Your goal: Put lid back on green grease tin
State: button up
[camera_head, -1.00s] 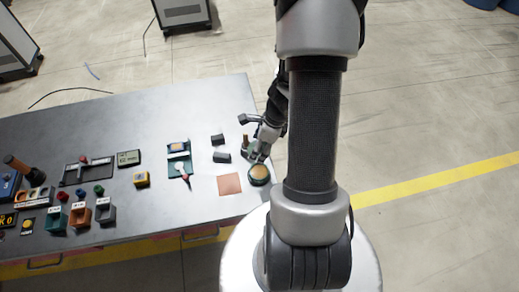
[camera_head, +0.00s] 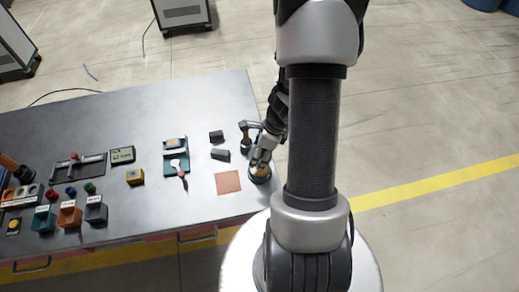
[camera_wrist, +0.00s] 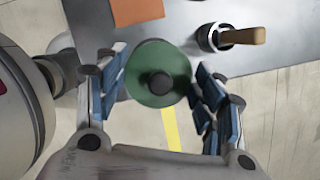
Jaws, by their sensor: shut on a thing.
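The green lid, a round disc with a dark knob (camera_wrist: 158,88), is between the fingers of my gripper (camera_wrist: 160,90) in the wrist view. My gripper is shut on it. In the head view my gripper (camera_head: 262,158) is right over the green grease tin (camera_head: 261,179), at the right edge of the table. The lid hides the tin in the wrist view. Whether the lid touches the tin or is still apart from it I cannot tell.
An orange-tan square pad (camera_head: 228,182) lies just left of the tin. A dark cup with a wooden-handled tool (camera_wrist: 212,38) stands close by. Dark grey blocks (camera_head: 220,154) lie farther left. The table's right edge is close, with open floor beyond.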

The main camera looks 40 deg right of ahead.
jog(key=shift+f+b, duration=3)
jog(key=shift+f, duration=0.25)
jog(key=shift+f, duration=0.15)
jog(key=o, duration=1.1)
jog(key=shift+o, duration=0.6)
jog(key=shift+o, duration=1.2)
